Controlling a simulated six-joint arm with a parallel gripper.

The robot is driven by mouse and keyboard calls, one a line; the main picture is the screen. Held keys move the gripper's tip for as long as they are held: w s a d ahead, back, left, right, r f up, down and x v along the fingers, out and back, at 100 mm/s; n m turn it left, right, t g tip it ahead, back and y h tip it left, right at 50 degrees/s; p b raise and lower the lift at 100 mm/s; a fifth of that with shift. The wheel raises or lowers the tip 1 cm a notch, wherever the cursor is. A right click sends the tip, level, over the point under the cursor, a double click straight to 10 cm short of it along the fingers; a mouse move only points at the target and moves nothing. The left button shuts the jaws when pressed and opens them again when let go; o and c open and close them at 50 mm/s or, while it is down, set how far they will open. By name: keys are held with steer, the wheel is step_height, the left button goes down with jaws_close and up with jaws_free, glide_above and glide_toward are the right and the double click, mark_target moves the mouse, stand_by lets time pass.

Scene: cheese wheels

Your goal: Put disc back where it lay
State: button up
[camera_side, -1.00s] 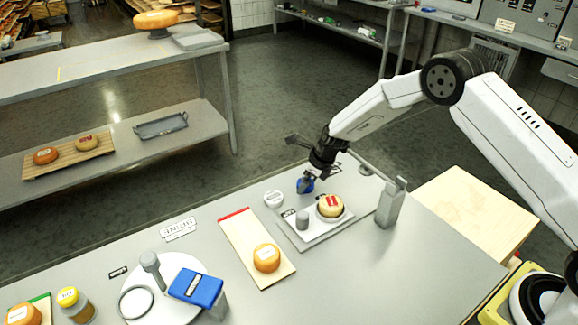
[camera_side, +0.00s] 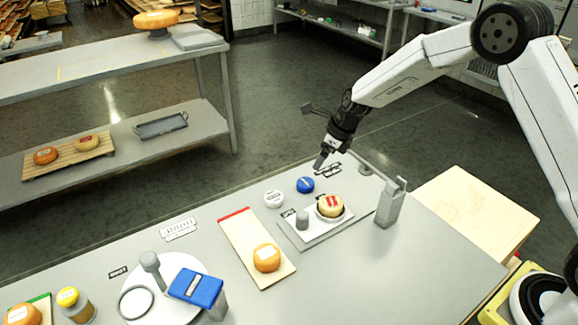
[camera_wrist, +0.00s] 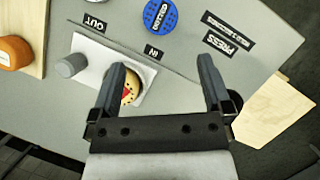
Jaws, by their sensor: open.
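A blue disc (camera_side: 305,185) lies flat on the grey table beside a white disc (camera_side: 273,199). The blue disc also shows at the top of the wrist view (camera_wrist: 160,14), with dots and lettering on its face. My gripper (camera_side: 322,162) is above the table, behind and to the right of the blue disc in the side view. In the wrist view my gripper (camera_wrist: 162,72) has its two fingers spread with nothing between the tips. It is apart from both discs. The left finger partly hides a pale cheese wheel with a red label (camera_wrist: 127,92).
The pale cheese (camera_side: 331,206) sits on a tray beside a grey cylinder (camera_side: 302,220). A grey post (camera_side: 391,205) stands to their right. An orange cheese (camera_side: 267,257) lies on a board with a red end. A blue box-like top (camera_side: 196,288) stands at the front.

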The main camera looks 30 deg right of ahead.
steer(key=shift+s+d+r, duration=0.1)
steer(key=shift+r, duration=0.3)
steer(key=shift+s, duration=0.1)
stand_by(0.3)
steer(key=s+r+n+h, duration=0.1)
steer(key=s+r+n, duration=0.1)
steer(key=s+n, duration=1.1)
steer(key=s+d+r+n+g+h, duration=0.1)
steer(key=s+r+n, duration=0.1)
steer(key=s+n, duration=1.2)
steer(key=shift+n, duration=1.1)
steer(key=shift+d, duration=0.1)
